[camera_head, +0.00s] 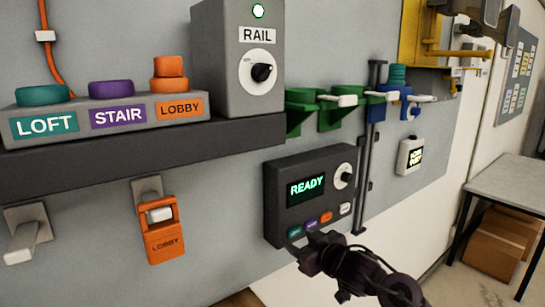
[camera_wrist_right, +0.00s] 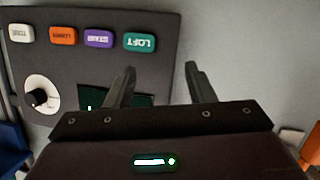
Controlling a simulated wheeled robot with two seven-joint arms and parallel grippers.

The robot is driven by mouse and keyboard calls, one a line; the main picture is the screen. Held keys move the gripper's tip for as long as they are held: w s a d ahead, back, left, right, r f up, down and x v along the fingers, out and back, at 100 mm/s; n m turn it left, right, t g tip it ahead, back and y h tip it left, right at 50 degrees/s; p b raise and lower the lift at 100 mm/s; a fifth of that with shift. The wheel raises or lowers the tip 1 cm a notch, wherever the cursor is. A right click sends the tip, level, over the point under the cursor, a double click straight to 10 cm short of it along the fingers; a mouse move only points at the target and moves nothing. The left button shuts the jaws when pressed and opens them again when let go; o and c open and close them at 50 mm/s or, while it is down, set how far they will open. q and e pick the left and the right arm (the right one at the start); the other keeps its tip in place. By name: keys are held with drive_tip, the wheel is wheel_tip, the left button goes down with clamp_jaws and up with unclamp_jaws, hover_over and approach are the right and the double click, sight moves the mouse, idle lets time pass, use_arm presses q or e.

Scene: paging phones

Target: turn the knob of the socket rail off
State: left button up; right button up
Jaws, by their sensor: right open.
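The grey socket rail box (camera_head: 225,95), labelled RAIL, stands on the dark shelf at upper middle in the head view. My right gripper (camera_head: 306,246) is below and right of the box, near the lower edge of the READY panel. In the right wrist view my right gripper (camera_wrist_right: 160,74) has its fingers apart with nothing between them. My left gripper is not in view.
The dark READY panel (camera_head: 285,215) has its own knob (camera_head: 346,177) and several coloured buttons. The dark shelf (camera_head: 130,155) carries LOFT, STAIR and LOBBY buttons. Green brackets (camera_head: 303,112) stick out right of the box. An orange LOBBY tag (camera_head: 164,243) hangs below.

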drive_tip(key=s+a+r+n+t+y+p, duration=0.1)
drive_tip(key=s+a+r+n, duration=0.2)
drive_tip(key=r, duration=0.6)
drive_tip(key=s+a+r+n+y, duration=0.1)
drive_tip(key=s+a+r+y, duration=0.1)
drive_tip(key=s+r, duration=0.5)
drive_tip(key=n+p, duration=0.2)
drive_tip(key=n, duration=0.3)
approach(265, 70)
drive_tip(key=shift+y, duration=0.4)
drive_tip(key=p+x, duration=0.3)
drive_tip(key=x, duration=0.3)
drive_tip(key=shift+w+a+f, duration=0.1)
drive_tip(key=shift+w+f, duration=0.05)
drive_tip(key=shift+w, duration=0.3)
drive_tip(key=shift+w+a+f, duration=0.1)
drive_tip(key=shift+w+a, duration=0.25)
drive_tip(key=shift+w, duration=0.1)
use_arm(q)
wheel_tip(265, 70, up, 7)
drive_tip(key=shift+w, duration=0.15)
use_arm(e)
drive_tip(key=c, duration=1)
